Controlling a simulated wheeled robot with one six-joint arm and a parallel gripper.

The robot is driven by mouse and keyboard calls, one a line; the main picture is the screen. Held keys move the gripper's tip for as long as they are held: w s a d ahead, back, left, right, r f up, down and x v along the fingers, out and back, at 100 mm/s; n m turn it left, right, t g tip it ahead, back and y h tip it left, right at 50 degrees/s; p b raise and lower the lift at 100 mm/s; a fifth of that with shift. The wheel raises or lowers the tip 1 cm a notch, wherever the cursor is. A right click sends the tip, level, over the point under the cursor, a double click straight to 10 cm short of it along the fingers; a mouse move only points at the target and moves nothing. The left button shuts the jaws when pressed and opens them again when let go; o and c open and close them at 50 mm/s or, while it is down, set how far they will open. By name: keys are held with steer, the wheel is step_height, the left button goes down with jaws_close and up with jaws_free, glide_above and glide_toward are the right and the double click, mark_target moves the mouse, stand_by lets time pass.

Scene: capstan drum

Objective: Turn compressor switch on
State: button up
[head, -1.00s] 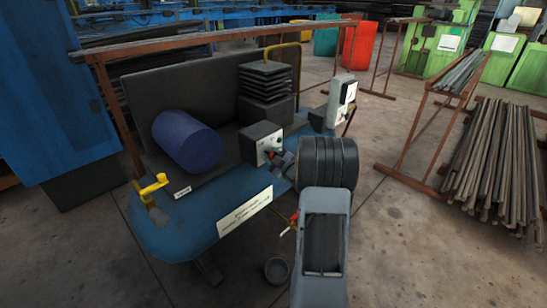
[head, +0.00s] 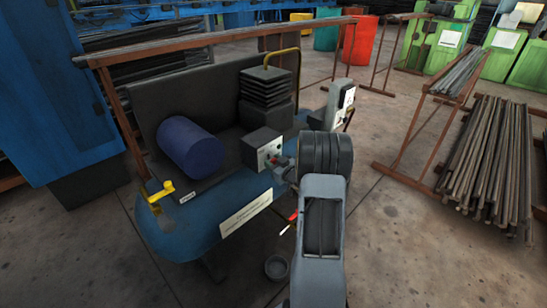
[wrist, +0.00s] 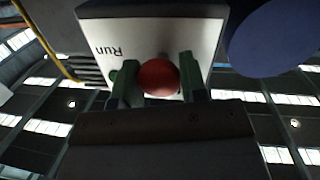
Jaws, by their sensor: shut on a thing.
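The compressor is a blue tank (head: 195,225) with a dark blue cylinder (head: 190,147) and a dark control box (head: 263,150) on top. The box has a pale front panel, which shows upside down in the wrist view (wrist: 185,35) with the word "Run". A round red knob (wrist: 158,78) stands in front of that panel. My gripper (wrist: 159,84) has one finger on each side of the knob and is shut on it. In the head view my gripper (head: 281,167) is at the panel, partly hidden by my arm.
A brown rail (head: 215,38) runs behind the compressor. A yellow handle (head: 160,191) sticks up at its left end. A grey gauge box (head: 340,106) stands behind my arm. Racks with rods (head: 490,165) are at right.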

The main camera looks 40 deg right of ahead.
steer(key=m+p, duration=0.2)
steer(key=p, duration=0.1)
steer(key=m+g+y+p, duration=0.1)
steer(key=m+p, duration=0.2)
steer(key=shift+d+r+m, duration=0.1)
steer(key=shift+r+m, duration=0.1)
steer(key=shift+m, duration=0.1)
steer(key=shift+f+m+y+p, duration=0.2)
steer(key=shift+m+y+p, duration=0.3)
steer(key=shift+m+p, duration=1.1)
steer(key=shift+m, duration=0.3)
steer(key=shift+f, duration=0.1)
steer(key=o, duration=0.9)
steer(key=p+v, duration=0.1)
steer(key=v, duration=1.3)
steer(key=shift+w, duration=0.1)
